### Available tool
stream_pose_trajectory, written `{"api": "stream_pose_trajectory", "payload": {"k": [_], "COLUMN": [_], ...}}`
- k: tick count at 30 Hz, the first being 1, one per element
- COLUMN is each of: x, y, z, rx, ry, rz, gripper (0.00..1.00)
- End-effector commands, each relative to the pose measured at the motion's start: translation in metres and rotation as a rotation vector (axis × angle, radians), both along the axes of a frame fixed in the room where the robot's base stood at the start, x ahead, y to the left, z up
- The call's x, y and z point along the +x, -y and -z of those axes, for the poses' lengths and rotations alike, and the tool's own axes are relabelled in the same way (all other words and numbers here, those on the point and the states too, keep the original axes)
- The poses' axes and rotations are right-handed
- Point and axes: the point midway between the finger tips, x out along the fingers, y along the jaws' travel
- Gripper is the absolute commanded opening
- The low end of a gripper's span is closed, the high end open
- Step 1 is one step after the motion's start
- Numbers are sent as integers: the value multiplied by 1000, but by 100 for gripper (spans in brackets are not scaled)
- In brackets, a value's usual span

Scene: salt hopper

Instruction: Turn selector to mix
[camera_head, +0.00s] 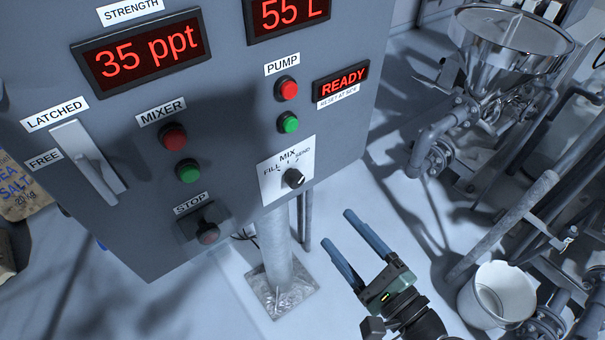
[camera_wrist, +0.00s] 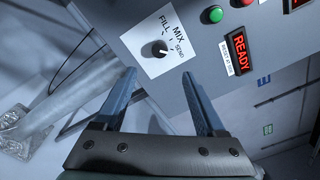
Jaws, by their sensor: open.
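The selector is a small black knob (camera_head: 293,178) on a white plate (camera_head: 272,188) marked FILL, MIX and SEND, at the lower right of the grey panel. In the wrist view the knob (camera_wrist: 160,49) shows ahead of the fingertips, a little above the gap between them. A pale mark shows on the knob, but I cannot tell which label it points to. My gripper (camera_head: 339,228) is open and empty, below and to the right of the knob, apart from it. In the wrist view both blue fingers (camera_wrist: 159,74) are spread wide.
Red and green PUMP buttons (camera_head: 288,107) sit above the selector, beside a READY display (camera_head: 341,84). A STOP button (camera_head: 207,234) and a lever (camera_head: 98,172) are to the left. A grey post (camera_head: 277,245) stands below the panel. A white bucket (camera_head: 500,295) and pipes are at right.

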Motion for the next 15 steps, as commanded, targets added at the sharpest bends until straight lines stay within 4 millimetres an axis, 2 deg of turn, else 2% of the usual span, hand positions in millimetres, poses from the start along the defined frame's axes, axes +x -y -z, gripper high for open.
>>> {"api": "stream_pose_trajectory", "payload": {"k": [15], "x": [81], "y": [-54], "z": [-1], "rx": [-4], "ry": [3], "rz": [-5], "gripper": [73]}}
